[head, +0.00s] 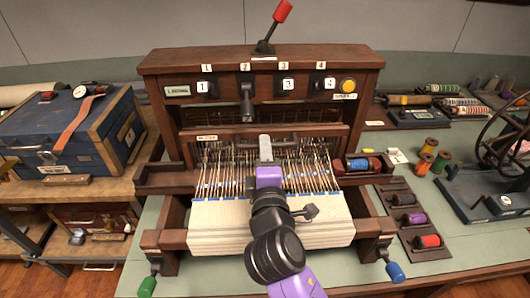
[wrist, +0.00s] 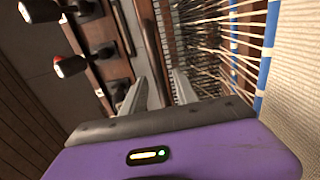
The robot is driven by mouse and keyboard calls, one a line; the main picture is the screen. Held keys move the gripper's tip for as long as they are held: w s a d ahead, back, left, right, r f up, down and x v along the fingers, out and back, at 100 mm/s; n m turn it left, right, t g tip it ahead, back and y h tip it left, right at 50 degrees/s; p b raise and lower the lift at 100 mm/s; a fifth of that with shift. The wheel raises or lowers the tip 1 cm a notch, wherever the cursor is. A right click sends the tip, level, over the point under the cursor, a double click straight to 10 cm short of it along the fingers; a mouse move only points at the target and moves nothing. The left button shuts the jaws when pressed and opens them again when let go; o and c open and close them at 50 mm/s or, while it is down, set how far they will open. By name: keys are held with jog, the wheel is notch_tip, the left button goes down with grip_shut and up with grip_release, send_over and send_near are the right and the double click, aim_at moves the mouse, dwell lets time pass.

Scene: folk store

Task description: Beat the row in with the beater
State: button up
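The wooden loom (head: 160,62) stands in the middle of the head view. The beater (head: 325,131), a dark wooden bar, crosses it above the pale warp threads (head: 215,170). Cream woven cloth (head: 205,228) hangs at the front. My purple gripper (head: 265,150) reaches over the cloth and threads to the middle of the beater. In the wrist view my two grey fingers (wrist: 160,95) stand apart, with a wooden bar and reed beyond and between them. I cannot tell if they touch the bar. The warp threads (wrist: 240,50) show at right there.
A red-tipped lever (head: 282,12) tops the loom, above numbered levers and a yellow button (head: 347,86). A shuttle (head: 358,164) lies in the right side tray. Spools (head: 427,241) sit at right. A blue case (head: 60,135) stands left. Green (head: 147,287) and blue (head: 395,271) handles flank the front.

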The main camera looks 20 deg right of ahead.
grip_shut()
jog(key=v, duration=1)
jog(key=shift+s+a, duration=0.15)
jog(key=shift+s, duration=0.15)
dwell(0.3)
